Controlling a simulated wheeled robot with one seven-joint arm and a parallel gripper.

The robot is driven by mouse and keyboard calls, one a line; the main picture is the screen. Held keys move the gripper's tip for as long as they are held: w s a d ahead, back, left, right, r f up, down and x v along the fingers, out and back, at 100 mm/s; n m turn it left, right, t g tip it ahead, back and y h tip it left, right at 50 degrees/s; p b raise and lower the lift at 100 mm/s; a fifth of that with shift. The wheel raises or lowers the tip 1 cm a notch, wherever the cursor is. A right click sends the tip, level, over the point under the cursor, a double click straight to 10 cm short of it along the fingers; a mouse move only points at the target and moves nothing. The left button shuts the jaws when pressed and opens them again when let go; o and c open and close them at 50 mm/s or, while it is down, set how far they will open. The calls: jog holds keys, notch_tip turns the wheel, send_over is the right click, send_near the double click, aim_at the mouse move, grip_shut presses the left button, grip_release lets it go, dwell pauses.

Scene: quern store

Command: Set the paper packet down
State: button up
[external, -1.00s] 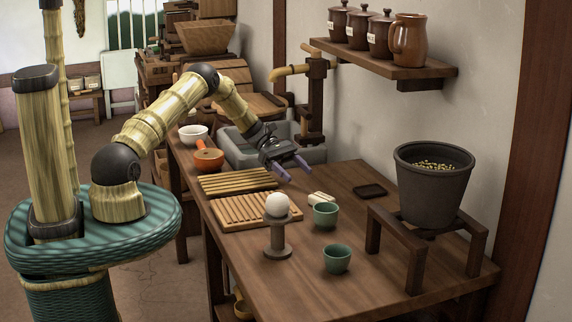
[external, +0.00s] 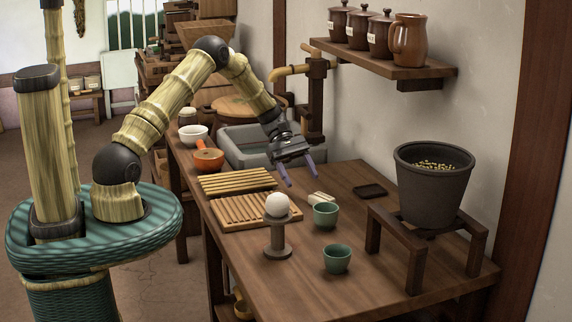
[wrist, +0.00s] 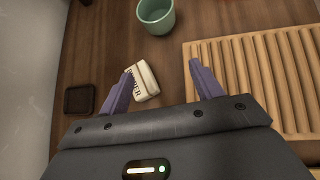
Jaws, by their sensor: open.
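The paper packet (external: 320,198) is small and cream-coloured and lies on the wooden table (external: 365,240), behind the nearer pair of green cups. In the wrist view the packet (wrist: 145,82) shows dark lettering on its side and lies just beyond my left finger, which hides a little of it. My gripper (external: 299,178) is open and empty, above the table and a little up and left of the packet in the external view. In the wrist view my gripper's two purple fingers (wrist: 160,82) stand wide apart with nothing held between them.
Slatted wooden racks (external: 255,211) lie to the left. A white ball on a stand (external: 277,235), green cups (external: 326,214) and a dark square dish (external: 370,191) stand near. A stone sink (external: 240,155) is behind; a dark pot (external: 432,185) sits on a wooden stand at right.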

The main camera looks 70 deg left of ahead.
jog(key=s+d+m+y, duration=0.1)
jog(key=d, duration=0.1)
jog(key=s+d+r+m+g, duration=0.1)
jog(key=d, duration=0.1)
jog(key=s+d+r+m+y, duration=0.1)
jog(key=d, duration=0.1)
jog(key=shift+s+r+m+g+y, duration=0.2)
jog(key=shift+m+g+y, duration=0.1)
jog(key=shift+g, duration=0.1)
jog(key=s+d+r+m+t+y, duration=0.1)
jog(key=s+d+r+m+y, duration=0.2)
jog(key=s+d+m, duration=0.2)
jog(key=s+d+r+m+t+y, duration=0.1)
jog(key=s+d+r+m+y, duration=0.3)
jog(key=s+m, duration=0.6)
jog(key=s+d, duration=0.1)
jog(key=s, duration=0.2)
jog(key=shift+d+r, duration=0.25)
jog(key=shift+d, duration=0.1)
jog(key=shift+s, duration=0.1)
notch_tip(320, 180, up, 12)
jog(key=p, duration=1.2)
jog(key=shift+r, duration=0.25)
